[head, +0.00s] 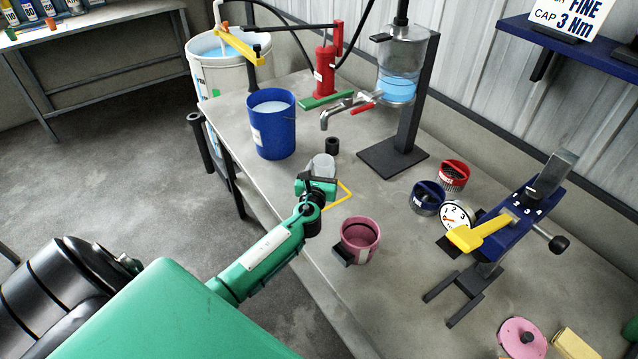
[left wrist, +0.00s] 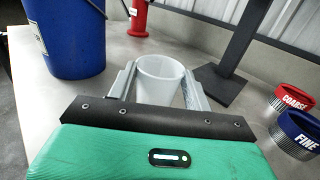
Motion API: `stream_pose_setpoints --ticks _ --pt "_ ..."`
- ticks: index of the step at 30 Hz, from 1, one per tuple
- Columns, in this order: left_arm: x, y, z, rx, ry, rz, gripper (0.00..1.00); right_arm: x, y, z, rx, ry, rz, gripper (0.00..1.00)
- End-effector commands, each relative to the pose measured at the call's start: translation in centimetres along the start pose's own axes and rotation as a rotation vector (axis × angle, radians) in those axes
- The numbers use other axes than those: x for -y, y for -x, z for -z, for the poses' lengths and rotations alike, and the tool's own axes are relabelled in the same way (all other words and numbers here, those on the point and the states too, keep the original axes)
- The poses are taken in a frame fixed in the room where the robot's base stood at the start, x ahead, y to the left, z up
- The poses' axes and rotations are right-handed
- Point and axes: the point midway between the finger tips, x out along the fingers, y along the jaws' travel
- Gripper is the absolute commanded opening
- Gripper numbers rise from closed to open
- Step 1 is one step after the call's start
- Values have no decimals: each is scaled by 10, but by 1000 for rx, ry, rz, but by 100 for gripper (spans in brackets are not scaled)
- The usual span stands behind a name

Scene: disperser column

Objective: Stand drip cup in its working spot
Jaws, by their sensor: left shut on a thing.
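The drip cup, a small translucent white cup (head: 323,163), is upright in my left gripper (head: 321,177). In the left wrist view the cup (left wrist: 160,78) sits between the two grey fingers (left wrist: 160,88), which close on its sides. I cannot tell whether its base touches the bench. A metal tap with a red handle (head: 345,108) juts left from the clear column with blue liquid (head: 400,72), farther back than the cup. A yellow outline (head: 345,196) shows beside my gripper, partly hidden by it. My right gripper is not in view.
A blue bucket (head: 272,125) stands left of the cup, and a small black cylinder (head: 332,146) just behind it. A pink cup (head: 360,240) is in front. Bench between cup and column base (head: 392,157) is clear.

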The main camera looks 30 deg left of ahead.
Motion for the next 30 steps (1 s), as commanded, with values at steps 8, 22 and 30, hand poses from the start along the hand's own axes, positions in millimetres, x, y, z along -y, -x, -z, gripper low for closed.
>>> stream_pose_setpoints --ticks 8,22,30 --pt "-1 0 35 -1 -3 -2 29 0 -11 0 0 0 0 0" --pt "0 0 49 1 -1 -2 29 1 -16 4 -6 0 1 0" --pt "-1 0 48 1 -1 -2 72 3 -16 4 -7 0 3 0"
